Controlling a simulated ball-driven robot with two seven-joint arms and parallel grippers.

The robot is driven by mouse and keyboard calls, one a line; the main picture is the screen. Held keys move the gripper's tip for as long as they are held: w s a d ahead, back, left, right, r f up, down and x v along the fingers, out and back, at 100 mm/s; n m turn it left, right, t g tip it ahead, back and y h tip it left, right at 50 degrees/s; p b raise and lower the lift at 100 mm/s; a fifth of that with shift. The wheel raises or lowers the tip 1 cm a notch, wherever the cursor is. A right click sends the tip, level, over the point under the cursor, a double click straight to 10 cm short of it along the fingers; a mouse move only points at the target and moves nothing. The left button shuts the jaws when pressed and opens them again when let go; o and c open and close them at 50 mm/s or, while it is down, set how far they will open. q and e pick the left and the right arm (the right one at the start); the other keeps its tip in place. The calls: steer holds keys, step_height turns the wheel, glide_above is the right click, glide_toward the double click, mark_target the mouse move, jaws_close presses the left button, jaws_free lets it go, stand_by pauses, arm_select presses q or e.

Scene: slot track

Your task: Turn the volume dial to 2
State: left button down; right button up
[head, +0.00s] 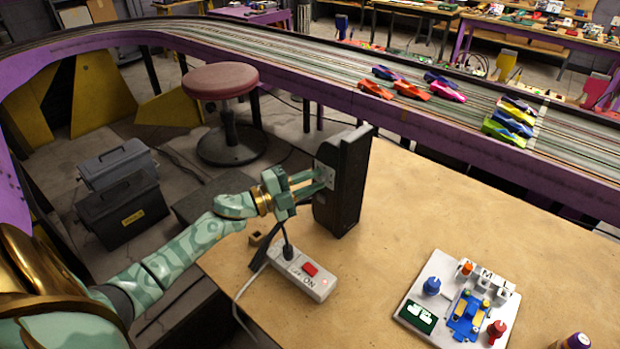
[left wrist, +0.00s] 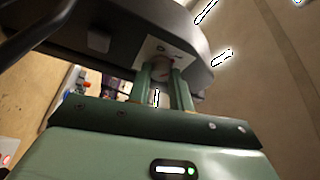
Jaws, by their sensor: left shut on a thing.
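A black upright speaker-like box (head: 346,184) stands at the left edge of the wooden table. A light panel (head: 327,174) is on its left-facing side. My left gripper (head: 325,176) reaches to this panel from the left. In the left wrist view, my left gripper's two fingers (left wrist: 165,88) are closed around a small round dial (left wrist: 162,70) on the pale panel (left wrist: 168,48). The fingers hide most of the dial, and I cannot read its setting or the marks around it. My right gripper is not in view.
A power strip (head: 302,273) with a red switch lies in front of the box. A white board with coloured pegs (head: 458,312) is at the right. The purple-edged slot track (head: 420,130) with several toy cars runs behind. The table's middle is clear.

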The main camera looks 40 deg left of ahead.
arm_select(q)
steer(key=m+p, duration=0.1)
steer(key=m+g, duration=0.1)
steer(key=m, duration=0.1)
steer(key=shift+r+p, duration=0.25)
steer(key=shift+p, duration=0.1)
steer(key=m+g+y+p, duration=0.1)
steer(key=m+p, duration=0.1)
steer(key=m+g+y+p, duration=0.1)
steer(key=m+p, duration=0.2)
steer(key=shift+d+r+m, duration=0.1)
steer(key=shift+r+m, duration=0.1)
steer(key=shift+m, duration=0.1)
steer(key=shift+f+m+y+p, duration=0.15)
steer(key=shift+m+y+p, duration=0.6)
steer(key=shift+p, duration=0.5)
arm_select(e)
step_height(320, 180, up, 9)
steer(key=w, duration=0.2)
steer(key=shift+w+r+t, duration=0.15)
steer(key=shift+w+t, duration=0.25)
arm_select(q)
steer(key=c, duration=1.3)
jaws_free()
steer(key=shift+o, duration=0.2)
steer(key=p+v, duration=0.1)
steer(key=v, duration=1.5)
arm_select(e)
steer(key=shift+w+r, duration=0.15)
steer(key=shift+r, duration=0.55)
